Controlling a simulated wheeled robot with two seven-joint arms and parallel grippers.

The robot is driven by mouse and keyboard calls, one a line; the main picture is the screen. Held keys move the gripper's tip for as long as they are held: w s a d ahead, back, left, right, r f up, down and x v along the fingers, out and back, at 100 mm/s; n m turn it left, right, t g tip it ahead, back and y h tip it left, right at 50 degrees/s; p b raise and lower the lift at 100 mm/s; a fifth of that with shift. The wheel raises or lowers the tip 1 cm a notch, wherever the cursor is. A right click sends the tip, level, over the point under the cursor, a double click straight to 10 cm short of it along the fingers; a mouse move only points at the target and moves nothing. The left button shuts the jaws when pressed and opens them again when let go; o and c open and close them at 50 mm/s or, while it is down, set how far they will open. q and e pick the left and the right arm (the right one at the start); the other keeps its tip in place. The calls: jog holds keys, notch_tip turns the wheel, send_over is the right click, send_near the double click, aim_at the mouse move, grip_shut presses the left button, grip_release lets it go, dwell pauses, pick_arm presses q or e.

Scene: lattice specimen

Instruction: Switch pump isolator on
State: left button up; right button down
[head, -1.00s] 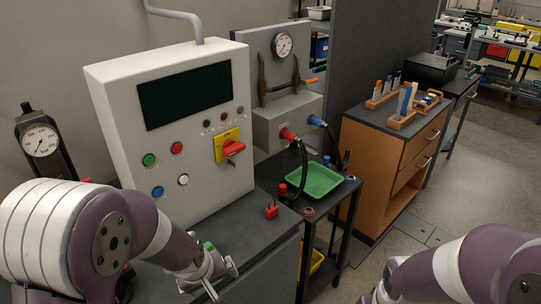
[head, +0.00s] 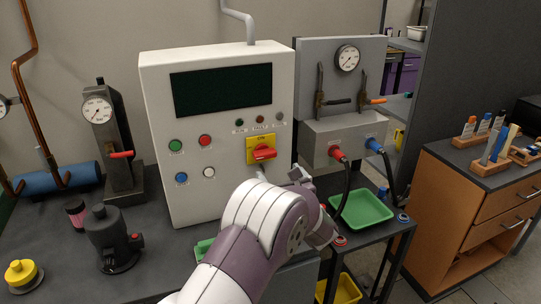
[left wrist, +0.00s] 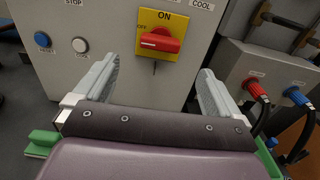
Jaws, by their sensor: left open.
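The pump isolator is a red rotary handle (head: 262,155) on a yellow plate (head: 261,142), on the front of a pale control cabinet (head: 155,110). In the left wrist view the handle (left wrist: 160,42) lies roughly horizontal, with ON printed above it and OFF at its left. My left gripper (head: 280,175) is open and empty, just below and in front of the isolator. In the left wrist view its fingers (left wrist: 158,75) stand wide apart, the handle beyond and between them, not touched. My arm hides part of the bench. My right gripper is not in view.
Coloured buttons (head: 192,158) sit left of the isolator. A grey box with red and blue plugs (head: 345,135) and a green tray (head: 361,210) are at the right. A gauge stand (head: 120,150) and a dark pump-like device (head: 113,238) stand at the left.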

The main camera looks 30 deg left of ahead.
aim_at(267, 157)
pick_arm(q)
jog(key=p+x, duration=0.2)
jog(key=x, duration=0.7)
jog(key=shift+w+a+p, duration=0.15)
jog(key=shift+a+p, duration=0.05)
jog(key=shift+p, duration=0.2)
jog(key=shift+w+a, duration=0.2)
jog(key=shift+w, duration=0.05)
jog(key=c, duration=1)
